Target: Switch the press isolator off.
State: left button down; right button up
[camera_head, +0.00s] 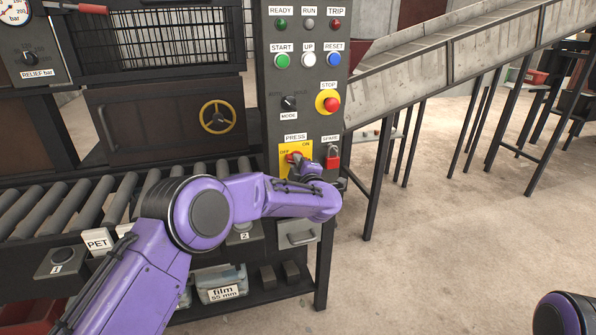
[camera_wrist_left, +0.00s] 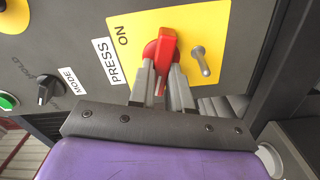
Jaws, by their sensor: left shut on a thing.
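In the head view my left wrist covers part of the plate. My right gripper is out of view.
A red padlock (camera_head: 333,157) hangs under SPARE, right of the isolator. Above are the red STOP button (camera_head: 332,104) and the black MODE knob (camera_head: 288,103). A small metal lever (camera_wrist_left: 201,61) stands on the yellow plate beside my fingers. Rollers (camera_head: 60,207) run at left.

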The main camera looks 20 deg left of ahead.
pick_arm(q)
jog(key=shift+f+n+b, duration=0.2)
jog(key=shift+n+b, duration=1.05)
jog(key=shift+n, duration=0.45)
jog(key=c, duration=1.1)
grip_release()
jog(key=shift+d, duration=0.1)
jog(key=shift+o, duration=0.2)
jog(key=v, duration=1)
jog(key=shift+s+d, duration=0.2)
jog(key=shift+s, duration=0.05)
